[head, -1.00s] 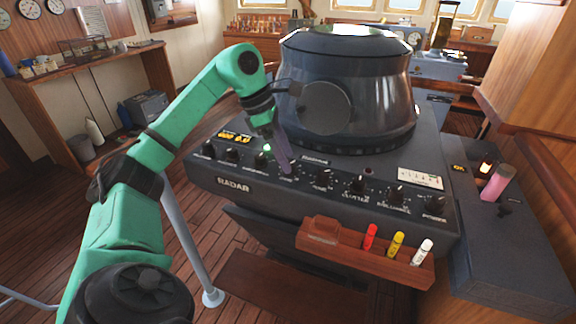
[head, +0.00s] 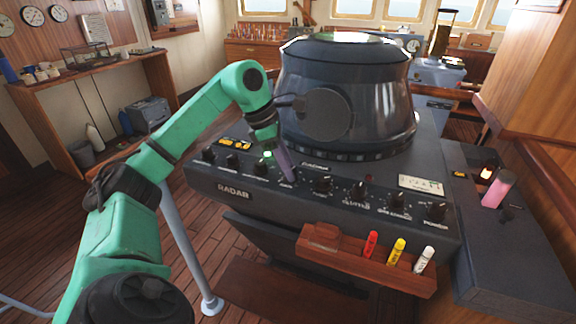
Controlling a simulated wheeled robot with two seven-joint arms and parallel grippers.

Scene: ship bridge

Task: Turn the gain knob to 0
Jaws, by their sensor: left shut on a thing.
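The dark radar console (head: 215,185) has a row of black knobs along its sloping front panel. My left gripper (head: 288,174) points down at the panel and is shut on a knob there, seemingly the gain knob. The fingers cover most of that knob, so its pointer and setting are hidden. The small label below it is too blurred to read. Another knob (head: 322,184) stands just right of the gripper. My right gripper is not in view.
The big round radar hood (head: 345,95) rises close behind the knobs. More knobs, such as the one at the right end (head: 436,212), line the panel. A wooden rack (head: 325,240) with red, yellow and white markers hangs on the front. A pink cylinder (head: 497,188) stands at right.

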